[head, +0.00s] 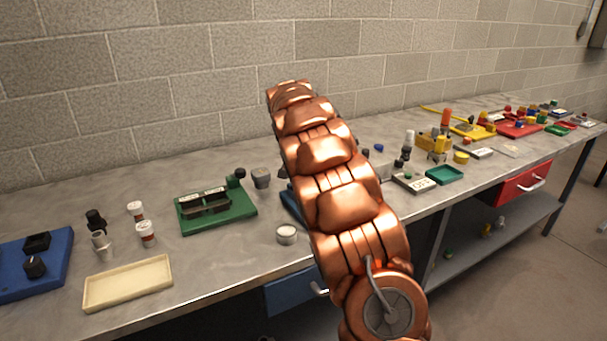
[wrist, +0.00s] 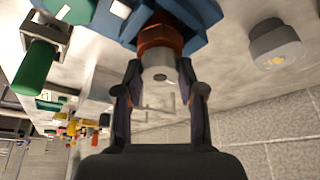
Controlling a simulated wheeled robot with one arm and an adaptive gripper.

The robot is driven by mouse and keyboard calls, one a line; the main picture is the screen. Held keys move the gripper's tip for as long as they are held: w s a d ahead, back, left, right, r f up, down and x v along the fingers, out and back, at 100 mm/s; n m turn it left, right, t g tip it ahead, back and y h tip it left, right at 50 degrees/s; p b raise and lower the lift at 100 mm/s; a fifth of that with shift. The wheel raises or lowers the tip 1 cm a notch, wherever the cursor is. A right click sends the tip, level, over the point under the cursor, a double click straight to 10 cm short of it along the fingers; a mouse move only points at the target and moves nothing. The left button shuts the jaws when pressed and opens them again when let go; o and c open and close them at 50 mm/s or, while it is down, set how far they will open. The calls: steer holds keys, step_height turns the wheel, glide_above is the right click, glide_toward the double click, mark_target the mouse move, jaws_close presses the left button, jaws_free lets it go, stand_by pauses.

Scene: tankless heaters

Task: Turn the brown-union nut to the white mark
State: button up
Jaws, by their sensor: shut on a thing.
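My gripper (wrist: 160,70) is shut at the brown union, with one finger on each side. The brown-union nut (wrist: 161,36) is a red-brown ring on a blue fixture (wrist: 205,12) in the wrist view. A light grey round end (wrist: 160,66) with a small dark hole sticks out of it between the fingers. The finger pads partly hide the contact. A small white patch (wrist: 120,8) shows on the blue fixture; I cannot tell if it is the white mark. In the head view my arm hides the gripper and nut, and only an edge of the blue fixture (head: 291,203) shows.
A grey knob-like part (wrist: 275,45) stands beside the fixture in the wrist view. In the head view, a green fixture (head: 216,208), a white round cap (head: 286,234) and a cream tray (head: 127,283) are left of my arm. A green tray (head: 445,174) is to the right.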

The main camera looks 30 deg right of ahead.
stand_by(0.3)
steer(key=o, duration=1.1)
steer(key=shift+o, duration=0.2)
steer(key=shift+r, duration=0.1)
steer(key=v, duration=1.2)
